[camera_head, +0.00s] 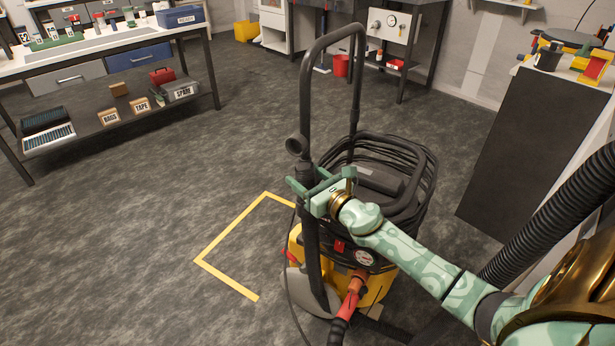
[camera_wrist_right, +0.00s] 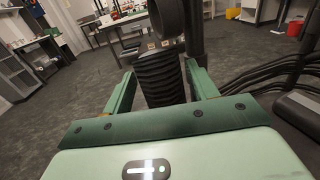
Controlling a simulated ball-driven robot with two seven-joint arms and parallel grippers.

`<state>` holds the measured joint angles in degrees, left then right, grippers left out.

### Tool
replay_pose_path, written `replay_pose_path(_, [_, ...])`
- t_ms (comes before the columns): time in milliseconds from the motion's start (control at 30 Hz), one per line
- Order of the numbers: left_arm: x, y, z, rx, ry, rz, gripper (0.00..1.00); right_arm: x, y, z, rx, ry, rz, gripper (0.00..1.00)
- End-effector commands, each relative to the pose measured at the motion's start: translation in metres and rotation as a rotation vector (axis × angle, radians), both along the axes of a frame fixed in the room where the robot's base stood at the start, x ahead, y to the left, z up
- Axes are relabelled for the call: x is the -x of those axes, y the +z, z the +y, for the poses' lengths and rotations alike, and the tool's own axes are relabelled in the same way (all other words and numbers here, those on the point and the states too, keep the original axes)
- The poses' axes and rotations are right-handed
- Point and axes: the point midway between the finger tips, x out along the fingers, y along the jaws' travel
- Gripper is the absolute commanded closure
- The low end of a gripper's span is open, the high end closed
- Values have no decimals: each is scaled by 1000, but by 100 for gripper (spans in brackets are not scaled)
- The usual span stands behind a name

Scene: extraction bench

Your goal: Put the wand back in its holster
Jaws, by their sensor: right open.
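The black wand (camera_head: 310,240) stands nearly upright against the near-left side of the yellow and black extractor (camera_head: 376,288). Its round open top end (camera_head: 296,145) rises above my gripper. My right gripper (camera_head: 308,183) is open at the wand's upper part. In the right wrist view the ribbed black grip (camera_wrist_right: 160,78) stands between the two spread green fingers (camera_wrist_right: 160,92), with a gap on each side. A grey piece (camera_head: 318,302) is at the wand's foot. I cannot tell whether the wand is seated in a holster. My left gripper is out of view.
The extractor's tall black handle (camera_head: 335,38) rises behind the wand, and coiled black cable (camera_head: 415,165) lies on its top. A yellow floor marking (camera_head: 225,231) lies to the left on open carpet. A workbench (camera_head: 105,40) stands far left; a dark-sided counter (camera_head: 530,145) stands right.

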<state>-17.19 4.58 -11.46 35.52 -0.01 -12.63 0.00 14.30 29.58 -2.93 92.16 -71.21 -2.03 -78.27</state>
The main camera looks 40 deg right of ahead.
Motion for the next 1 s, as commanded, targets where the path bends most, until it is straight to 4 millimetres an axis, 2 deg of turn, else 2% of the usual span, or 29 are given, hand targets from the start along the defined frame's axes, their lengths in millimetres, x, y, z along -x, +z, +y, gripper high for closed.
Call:
replay_pose_path(100, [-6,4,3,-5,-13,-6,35,0,5,0,0,0,-2,42])
replay_pose_path(267, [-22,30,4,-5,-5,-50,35,0,44,-1,1,-1,-11,42])
replay_pose_path(600, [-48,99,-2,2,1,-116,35,48,108,30,-1,1,-7,42])
replay_pose_path(800, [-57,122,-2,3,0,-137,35,90,122,56,-2,1,-3,42])
replay_pose_path(1000, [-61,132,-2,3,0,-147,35,113,130,71,-1,0,-2,42])
